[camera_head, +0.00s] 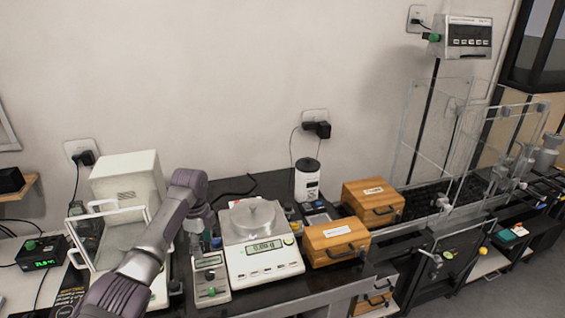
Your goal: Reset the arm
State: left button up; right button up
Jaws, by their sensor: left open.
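My left arm (143,262) comes in from the lower left, rises over the table and bends downward at its purple-grey wrist. The left gripper (199,232) hangs at the end, small and partly hidden by the arm. It is open, with nothing visible in it. It is between the white glass-fronted instrument (125,178) on the left and the balance (266,262) on the right, above and behind a small meter (210,278). A round metal pan sits on the balance, whose display is lit. My right gripper is not in view.
Two wooden boxes (334,242) with dark handles stand right of the balance. A white cylindrical device (307,181) stands behind. A clear-walled enclosure (433,140) fills the right. A black box with green digits (42,254) is at the left. Free room shows above the table.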

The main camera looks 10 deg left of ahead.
pick_arm(q)
jog(key=s+d+f, duration=0.2)
jog(key=s+d+f+n, duration=0.1)
jog(key=s+d+f, duration=0.1)
jog(key=f, duration=0.1)
jog(key=s+d+f+n, duration=0.1)
jog(key=s+d+f, duration=0.1)
jog(key=s+f, duration=0.1)
jog(key=shift+d+f+t+y, duration=0.25)
jog(key=shift+d+t+y, duration=0.05)
jog(key=shift+d, duration=0.1)
jog(key=s+d+f+n+t, duration=0.1)
jog(key=s+d+n, duration=0.35)
jog(key=s, duration=0.45)
jog(key=s+d+f+n+t, duration=0.1)
jog(key=s+d+n, duration=0.35)
jog(key=s, duration=0.55)
jog(key=s+d+r+n+t, duration=0.1)
jog(key=s+r+n, duration=0.45)
jog(key=s, duration=0.35)
notch_tip(320, 180, down, 29)
jog(key=s+m+g+b, duration=0.1)
jog(key=s+b, duration=0.1)
jog(key=s+a+f+g+b, duration=0.1)
jog(key=s+a+f, duration=0.1)
jog(key=s+f, duration=1.4)
jog(key=shift+a+f+g+b, duration=0.25)
jog(key=shift+f+g+b, duration=0.05)
jog(key=shift+f, duration=0.25)
